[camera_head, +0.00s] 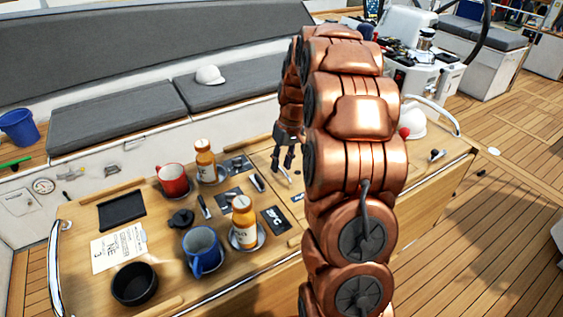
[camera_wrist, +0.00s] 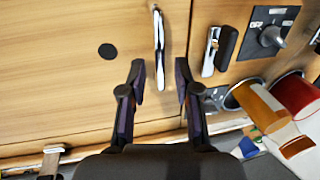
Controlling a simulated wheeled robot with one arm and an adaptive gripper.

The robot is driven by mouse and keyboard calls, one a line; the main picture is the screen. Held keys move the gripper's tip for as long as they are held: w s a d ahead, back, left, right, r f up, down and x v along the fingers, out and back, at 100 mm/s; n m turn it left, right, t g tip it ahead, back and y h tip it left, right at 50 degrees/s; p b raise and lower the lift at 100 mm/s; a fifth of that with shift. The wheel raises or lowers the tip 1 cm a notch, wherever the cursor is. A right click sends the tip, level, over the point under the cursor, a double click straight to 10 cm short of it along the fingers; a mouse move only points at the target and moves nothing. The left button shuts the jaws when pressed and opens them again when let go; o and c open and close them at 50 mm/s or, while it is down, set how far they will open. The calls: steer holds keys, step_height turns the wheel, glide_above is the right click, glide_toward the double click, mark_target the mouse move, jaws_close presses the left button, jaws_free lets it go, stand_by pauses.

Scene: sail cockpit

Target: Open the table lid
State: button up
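The wooden table (camera_head: 78,213) stands in the middle of the head view, with my arm crossing over its right part. My gripper (camera_head: 284,160) hangs over the table's back middle, pointing down. In the wrist view my gripper (camera_wrist: 160,76) is open, with a clear gap between its dark fingers and nothing held. I see no raised lid; my arm hides part of the table top.
A red mug (camera_head: 172,180), a blue mug (camera_head: 203,248), two orange bottles (camera_head: 206,162) (camera_head: 244,222) and a black bowl (camera_head: 134,284) stand on the table's left part. A grey bench (camera_head: 115,112) runs behind. Wooden deck (camera_head: 500,220) is open at right.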

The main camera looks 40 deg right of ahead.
jaws_close()
steer(key=shift+r, duration=0.1)
stand_by(0.4)
